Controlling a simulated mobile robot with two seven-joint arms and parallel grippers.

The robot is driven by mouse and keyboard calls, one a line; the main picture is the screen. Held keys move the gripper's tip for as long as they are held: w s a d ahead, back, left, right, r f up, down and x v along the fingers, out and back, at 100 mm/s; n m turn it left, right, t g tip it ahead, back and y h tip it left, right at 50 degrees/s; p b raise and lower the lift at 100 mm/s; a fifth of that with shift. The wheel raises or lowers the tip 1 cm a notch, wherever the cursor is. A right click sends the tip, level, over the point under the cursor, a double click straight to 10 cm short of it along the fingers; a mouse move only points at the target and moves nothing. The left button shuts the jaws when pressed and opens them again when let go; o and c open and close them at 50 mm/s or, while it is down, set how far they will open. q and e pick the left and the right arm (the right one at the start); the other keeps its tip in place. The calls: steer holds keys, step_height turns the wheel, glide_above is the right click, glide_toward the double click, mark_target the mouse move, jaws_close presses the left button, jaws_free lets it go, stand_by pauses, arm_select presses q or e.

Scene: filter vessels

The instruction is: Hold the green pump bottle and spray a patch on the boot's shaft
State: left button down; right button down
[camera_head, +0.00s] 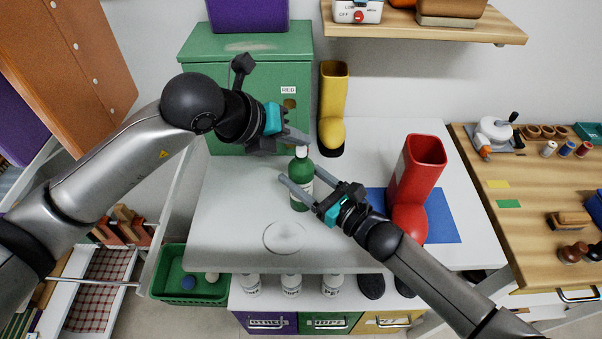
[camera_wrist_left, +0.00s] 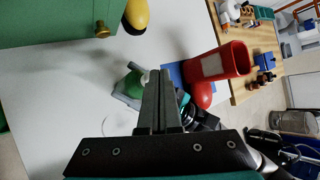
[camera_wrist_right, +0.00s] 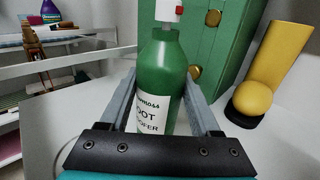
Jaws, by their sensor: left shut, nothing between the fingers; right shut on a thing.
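The green pump bottle (camera_head: 301,185) is upright over the white table, with a white label, white pump head and red nozzle tip in the right wrist view (camera_wrist_right: 160,80). My right gripper (camera_head: 302,178) is shut on its body, one finger each side. I cannot tell whether its base touches the table. My left gripper (camera_head: 306,137) is shut and empty, just above the pump head; its closed fingers (camera_wrist_left: 160,85) show in the left wrist view. The red boot (camera_head: 417,170) stands right of the bottle; its shaft has a pale patch (camera_wrist_left: 212,66) in the left wrist view.
The red boot stands on a blue mat (camera_head: 444,222). A yellow boot (camera_head: 333,95) and a green cabinet (camera_head: 248,60) stand behind the bottle. A round pale disc (camera_head: 284,237) lies in front. A wooden bench (camera_head: 520,225) is at right. The table's left part is clear.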

arm_select(q)
steer(key=shift+r, duration=0.15)
step_height(320, 180, up, 6)
steer(key=shift+f, duration=0.1)
stand_by(0.5)
stand_by(1.2)
arm_select(e)
jaws_free()
steer(key=v, duration=1.2)
